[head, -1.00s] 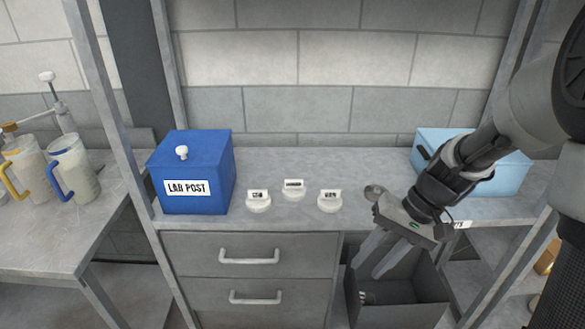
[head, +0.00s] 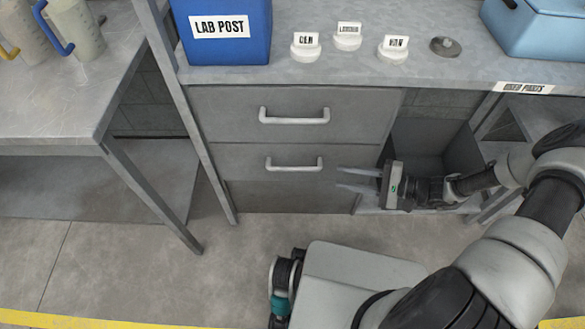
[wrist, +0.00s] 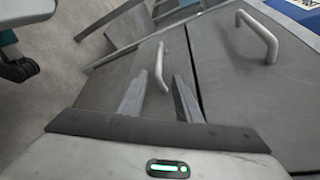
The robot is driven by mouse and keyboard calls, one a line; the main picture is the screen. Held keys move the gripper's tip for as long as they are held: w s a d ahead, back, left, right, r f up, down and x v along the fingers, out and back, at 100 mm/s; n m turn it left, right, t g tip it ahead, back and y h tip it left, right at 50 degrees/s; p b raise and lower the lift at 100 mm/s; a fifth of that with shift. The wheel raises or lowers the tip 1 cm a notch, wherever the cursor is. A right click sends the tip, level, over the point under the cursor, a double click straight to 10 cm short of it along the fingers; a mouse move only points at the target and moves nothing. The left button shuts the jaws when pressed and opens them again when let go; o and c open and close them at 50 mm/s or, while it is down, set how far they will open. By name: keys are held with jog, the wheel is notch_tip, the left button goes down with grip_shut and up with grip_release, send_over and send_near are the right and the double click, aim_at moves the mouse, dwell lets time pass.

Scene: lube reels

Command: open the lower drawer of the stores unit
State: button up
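The stores unit is a grey cabinet under a worktop, with an upper drawer (head: 230,110) and a lower drawer (head: 235,160), both shut flush. The lower drawer has a pale bar handle (head: 294,164); the upper one has a like handle (head: 294,117). My gripper (head: 338,178) is just right of the lower handle, a little below its level, fingers pointing left and apart. In the wrist view my open gripper (wrist: 158,95) has the lower handle (wrist: 160,67) just beyond and between its fingertips. Nothing is held, and contact with the handle does not show.
A blue LAB POST box (head: 225,40), several white labelled pieces and a grey metal disc (head: 445,46) stand on the worktop. A light blue box (head: 540,30) is at right. An open dark bin (head: 430,140) stands beside the drawers. Floor in front left is clear.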

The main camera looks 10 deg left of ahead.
aim_at(301, 170)
jog(key=b+x, duration=0.2)
jog(key=x, duration=1.4)
jog(key=shift+a+f, duration=0.15)
jog(key=shift+a, duration=0.15)
grip_shut()
